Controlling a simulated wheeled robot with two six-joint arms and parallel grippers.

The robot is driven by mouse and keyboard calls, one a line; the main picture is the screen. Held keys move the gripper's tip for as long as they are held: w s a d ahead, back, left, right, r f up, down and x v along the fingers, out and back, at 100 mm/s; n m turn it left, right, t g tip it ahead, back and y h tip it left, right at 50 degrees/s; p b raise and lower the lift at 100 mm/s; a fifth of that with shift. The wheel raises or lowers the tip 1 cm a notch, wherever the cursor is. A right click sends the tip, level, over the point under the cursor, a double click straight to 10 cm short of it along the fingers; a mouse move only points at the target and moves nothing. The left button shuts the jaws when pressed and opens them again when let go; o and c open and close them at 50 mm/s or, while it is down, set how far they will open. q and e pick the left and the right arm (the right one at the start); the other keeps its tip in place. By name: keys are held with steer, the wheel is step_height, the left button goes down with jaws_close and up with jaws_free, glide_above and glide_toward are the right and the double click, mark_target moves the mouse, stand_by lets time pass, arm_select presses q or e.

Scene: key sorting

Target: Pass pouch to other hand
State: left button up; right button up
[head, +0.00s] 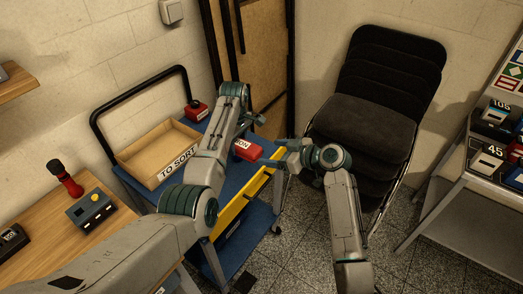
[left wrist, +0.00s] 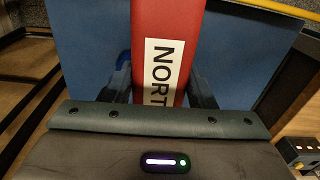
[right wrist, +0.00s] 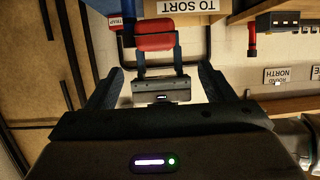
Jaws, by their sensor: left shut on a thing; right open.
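The red pouch (head: 247,150) has a white label reading "NORT", with the rest cut off. It hangs above the blue trolley's right side. My left gripper (left wrist: 160,84) is shut on it, with one finger on each side. The right wrist view shows the pouch (right wrist: 155,40) held between the left gripper's fingers (right wrist: 158,62). My right gripper (head: 276,153) is open and empty, a little right of the pouch in the head view. Its spread fingers (right wrist: 158,80) face the left gripper with a gap between, and they do not touch the pouch.
A blue trolley (head: 228,250) with a yellow edge carries a wooden "TO SORT" tray (head: 130,158) and a red box (head: 196,110). A wooden desk (head: 45,240) stands left. Stacked black chairs (head: 365,125) stand behind my right arm. A shelf with key boxes (head: 490,150) is far right.

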mark_target(252, 150)
steer(key=x, duration=1.1)
steer(key=shift+f, duration=0.1)
steer(key=shift+d, duration=0.1)
steer(key=c, duration=1.2)
arm_select(q)
steer(key=o, duration=1.2)
